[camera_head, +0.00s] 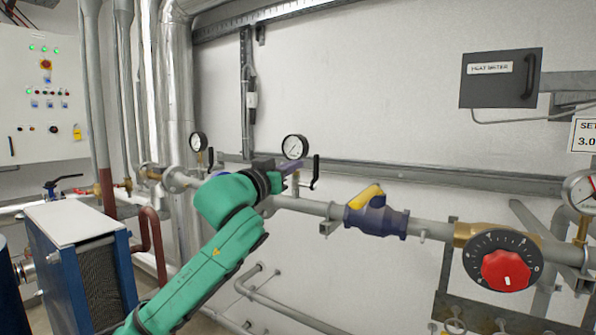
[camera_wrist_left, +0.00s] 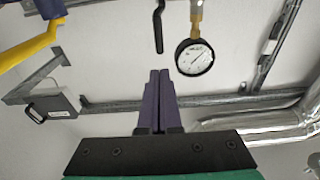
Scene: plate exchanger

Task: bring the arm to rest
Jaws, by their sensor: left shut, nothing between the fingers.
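My left arm, green, reaches in from the bottom left of the head view. Its gripper (camera_head: 293,167) is in front of the pipe run, close to a round pressure gauge (camera_head: 295,147) and a black lever handle (camera_head: 315,172). In the left wrist view the two purple fingers (camera_wrist_left: 159,72) are together with nothing between them. The gauge (camera_wrist_left: 194,57) shows to the right of the fingers there, and the black lever (camera_wrist_left: 158,27) shows just beyond the tips. I cannot tell whether the fingers touch anything. My right gripper is not in view.
A blue valve with a yellow handle (camera_head: 367,196) and a red dial knob (camera_head: 506,270) sit on the pipe to the right. A plate exchanger (camera_head: 98,287) stands at lower left. A control cabinet (camera_head: 40,95) and a grey heat meter box (camera_head: 500,79) hang on the wall.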

